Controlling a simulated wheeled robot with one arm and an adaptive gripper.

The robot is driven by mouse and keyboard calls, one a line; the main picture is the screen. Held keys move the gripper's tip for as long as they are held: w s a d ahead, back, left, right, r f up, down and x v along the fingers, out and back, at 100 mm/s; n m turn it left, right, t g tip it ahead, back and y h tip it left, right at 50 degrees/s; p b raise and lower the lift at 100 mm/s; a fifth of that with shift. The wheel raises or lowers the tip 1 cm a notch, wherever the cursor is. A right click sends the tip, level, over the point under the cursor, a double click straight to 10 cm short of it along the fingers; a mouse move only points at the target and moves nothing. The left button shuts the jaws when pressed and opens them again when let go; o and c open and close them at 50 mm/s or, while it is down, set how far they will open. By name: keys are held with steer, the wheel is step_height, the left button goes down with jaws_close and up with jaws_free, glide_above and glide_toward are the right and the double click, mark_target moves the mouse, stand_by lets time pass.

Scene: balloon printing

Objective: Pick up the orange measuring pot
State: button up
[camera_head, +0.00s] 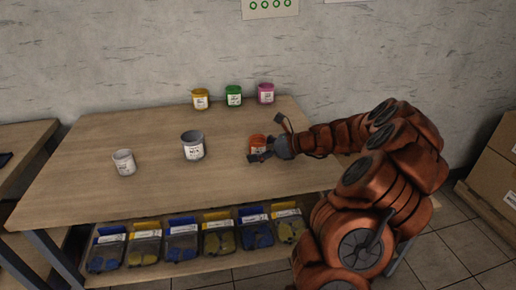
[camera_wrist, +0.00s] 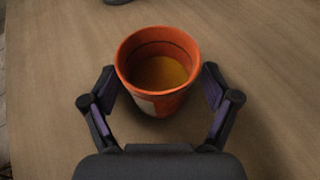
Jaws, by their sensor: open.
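The orange measuring pot (camera_head: 257,142) stands upright on the wooden table, toward its right side. In the wrist view the orange pot (camera_wrist: 158,72) is seen from above, with orange-yellow contents or bottom inside and a pale label on its front side. My gripper (camera_wrist: 160,90) is open, with one finger on the left and one on the right of the pot. Gaps seem to show between the fingers and the pot's wall. In the head view my gripper (camera_head: 268,143) partly covers the pot.
A grey pot (camera_head: 193,146) and a white pot (camera_head: 124,162) stand left of the orange pot. Yellow (camera_head: 200,99), green (camera_head: 234,96) and pink (camera_head: 266,94) pots stand along the back edge. Bins (camera_head: 181,240) of blue and yellow pieces sit on the shelf below. Boxes (camera_head: 492,165) stand at right.

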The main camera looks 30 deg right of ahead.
steer(key=shift+c, duration=0.2)
steer(key=c, duration=1.3)
steer(key=shift+r, duration=0.1)
